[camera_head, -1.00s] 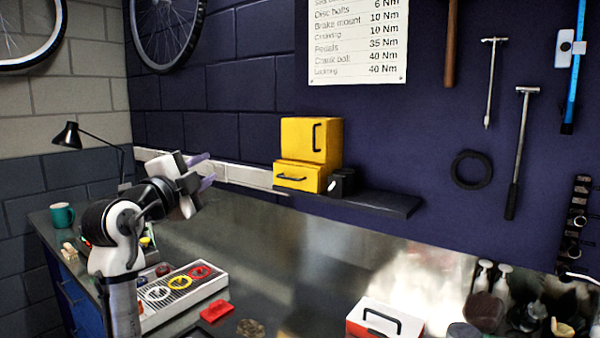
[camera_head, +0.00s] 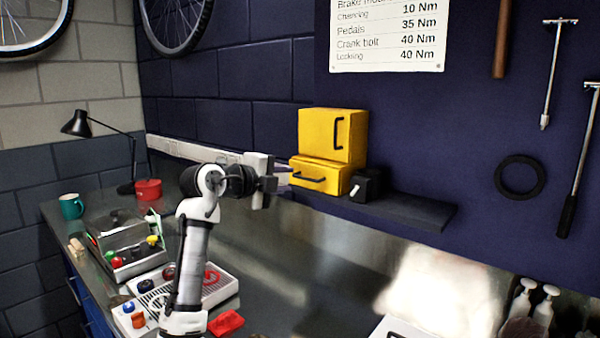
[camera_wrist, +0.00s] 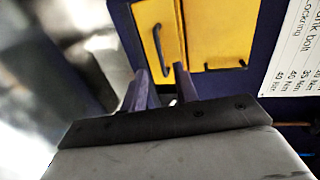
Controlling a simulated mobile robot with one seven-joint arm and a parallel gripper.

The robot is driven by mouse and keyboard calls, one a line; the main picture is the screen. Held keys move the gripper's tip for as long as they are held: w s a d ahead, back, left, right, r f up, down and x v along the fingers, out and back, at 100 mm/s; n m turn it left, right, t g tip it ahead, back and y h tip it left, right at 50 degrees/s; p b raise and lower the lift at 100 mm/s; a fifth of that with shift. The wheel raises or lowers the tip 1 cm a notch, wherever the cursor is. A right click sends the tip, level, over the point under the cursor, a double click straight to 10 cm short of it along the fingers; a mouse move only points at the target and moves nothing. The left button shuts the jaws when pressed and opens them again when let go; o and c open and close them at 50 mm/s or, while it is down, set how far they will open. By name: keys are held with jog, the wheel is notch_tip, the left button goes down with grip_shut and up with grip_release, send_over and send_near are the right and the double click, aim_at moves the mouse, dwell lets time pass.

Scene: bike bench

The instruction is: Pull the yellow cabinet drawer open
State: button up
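The yellow cabinet (camera_head: 322,135) stands on a dark wall shelf. Its drawer (camera_head: 330,178) is the lower part and has a black bar handle (camera_head: 308,178). My gripper (camera_head: 283,178) is just left of the drawer front, level with the handle. In the wrist view the picture is turned, and the drawer (camera_wrist: 150,20) shows ahead with its handle (camera_wrist: 158,50) upright. The fingers of my gripper (camera_wrist: 163,85) are apart and empty, and the handle lies beyond their tips, roughly between them.
The cabinet's upper door (camera_head: 325,130) has its own black handle. A small black box (camera_head: 368,184) sits right of the drawer on the shelf (camera_head: 415,210). Below is a metal bench with a red pot (camera_head: 148,190), a desk lamp (camera_head: 100,128) and a tray of parts.

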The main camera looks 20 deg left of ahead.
aim_at(302, 178)
jog(key=p+x, duration=0.1)
jog(key=x, duration=0.5)
jog(key=shift+w+p, duration=0.15)
jog(key=shift+p, duration=0.25)
jog(key=shift+c, duration=0.2)
grip_shut()
